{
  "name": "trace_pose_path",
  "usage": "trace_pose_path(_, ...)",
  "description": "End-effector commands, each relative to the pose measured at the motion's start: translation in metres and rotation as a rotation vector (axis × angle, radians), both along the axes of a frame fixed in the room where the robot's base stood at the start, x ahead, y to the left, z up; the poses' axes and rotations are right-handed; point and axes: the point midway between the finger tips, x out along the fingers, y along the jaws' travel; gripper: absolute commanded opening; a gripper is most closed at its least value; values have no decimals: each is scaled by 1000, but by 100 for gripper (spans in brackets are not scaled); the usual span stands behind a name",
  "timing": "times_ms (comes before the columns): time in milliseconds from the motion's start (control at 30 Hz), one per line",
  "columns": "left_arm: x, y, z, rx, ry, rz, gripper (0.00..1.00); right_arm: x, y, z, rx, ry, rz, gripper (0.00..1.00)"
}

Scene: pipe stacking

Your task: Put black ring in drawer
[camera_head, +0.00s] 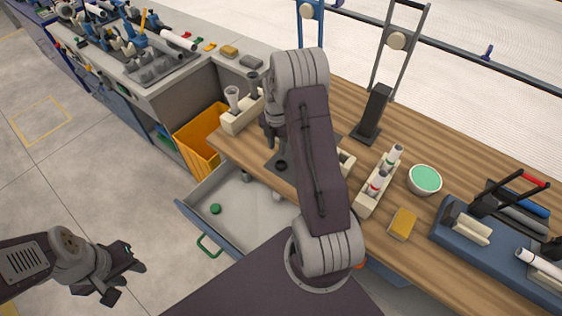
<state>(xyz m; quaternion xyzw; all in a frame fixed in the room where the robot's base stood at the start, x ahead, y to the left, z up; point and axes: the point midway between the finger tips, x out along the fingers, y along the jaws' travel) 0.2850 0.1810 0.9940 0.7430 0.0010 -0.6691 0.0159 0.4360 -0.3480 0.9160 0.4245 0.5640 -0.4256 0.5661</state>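A small black round thing, apparently the black ring (281,165), lies on a dark mat on the wooden worktop, just left of my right arm. The drawer (233,221) under the worktop is pulled open. It has a light interior and a green handle, and a green ball (215,209) lies in it. My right gripper (270,143) points down above the worktop near the ring; its fingers are small and partly hidden by its arm, and I see nothing clearly held. My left gripper (124,283) is open and empty over the floor, left of the drawer.
A pale holder (243,115) with grey pieces stands behind the ring, beside a yellow bin (199,139). Right of my arm are a pipe rack (376,188), a green-topped bowl (425,179), a yellow sponge (402,224) and a blue tray (480,258). A black stand (374,112) rises behind.

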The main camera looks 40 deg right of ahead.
Motion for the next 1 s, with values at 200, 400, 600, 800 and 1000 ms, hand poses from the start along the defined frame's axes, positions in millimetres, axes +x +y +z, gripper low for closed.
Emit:
trace_pose_path(200,0,0,3,0,0,0,36,0,1,-26,1,1,0,32)
trace_pose_path(400,0,0,9,0,0,0,36,-1,2,-43,2,5,1,32)
trace_pose_path(600,0,0,12,0,-1,0,36,0,2,-75,1,1,1,32)
trace_pose_path(800,0,0,12,0,0,0,36,0,2,-79,0,0,1,32)
trace_pose_path(1000,0,0,12,0,0,0,36,0,2,-79,0,0,1,0)
